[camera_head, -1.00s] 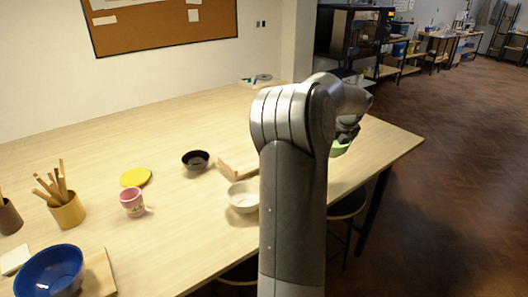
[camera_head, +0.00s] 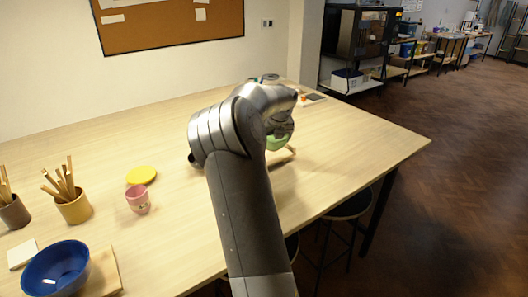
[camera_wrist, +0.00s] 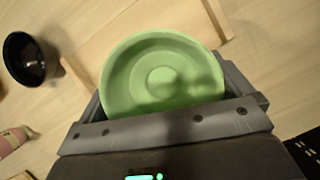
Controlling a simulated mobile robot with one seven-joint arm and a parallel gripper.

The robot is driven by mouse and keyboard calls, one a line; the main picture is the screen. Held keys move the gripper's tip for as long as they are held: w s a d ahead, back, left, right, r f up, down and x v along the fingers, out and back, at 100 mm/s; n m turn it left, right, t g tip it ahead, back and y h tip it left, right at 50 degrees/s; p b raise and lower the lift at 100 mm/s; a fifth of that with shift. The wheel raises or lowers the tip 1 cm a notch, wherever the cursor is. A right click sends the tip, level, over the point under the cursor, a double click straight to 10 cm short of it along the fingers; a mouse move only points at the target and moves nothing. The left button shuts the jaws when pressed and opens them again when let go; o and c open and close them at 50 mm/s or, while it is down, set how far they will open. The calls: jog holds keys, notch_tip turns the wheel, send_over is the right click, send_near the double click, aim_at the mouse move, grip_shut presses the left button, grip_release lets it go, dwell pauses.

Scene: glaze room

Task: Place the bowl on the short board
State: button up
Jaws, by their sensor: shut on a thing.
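My gripper (camera_wrist: 166,98) is shut on a green bowl (camera_wrist: 160,75), which fills the middle of the wrist view. In the head view the green bowl (camera_head: 277,143) shows just beyond my arm, partly hidden by my gripper (camera_head: 281,130). A pale wooden board (camera_wrist: 120,32) lies behind and below the bowl in the wrist view. A small part of this board (camera_head: 288,153) shows beside my arm in the head view. The bowl appears held over the board; I cannot tell the gap. A second board (camera_head: 104,272) lies at the front left, partly under a blue bowl (camera_head: 57,269).
A black bowl (camera_wrist: 26,58) stands left of the pale board. A pink mug (camera_head: 138,199), a yellow disc (camera_head: 141,175) and a pot of sticks (camera_head: 74,207) stand at the left. The table's right part is clear. Stools (camera_head: 347,208) stand by its front edge.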

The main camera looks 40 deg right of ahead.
jog(key=w, duration=0.1)
jog(key=w+a+f, duration=0.1)
jog(key=w+f, duration=0.1)
jog(key=shift+a, duration=0.25)
jog(key=shift+f, duration=2)
jog(key=o, duration=0.7)
jog(key=shift+f, duration=0.15)
jog(key=shift+o, duration=0.2)
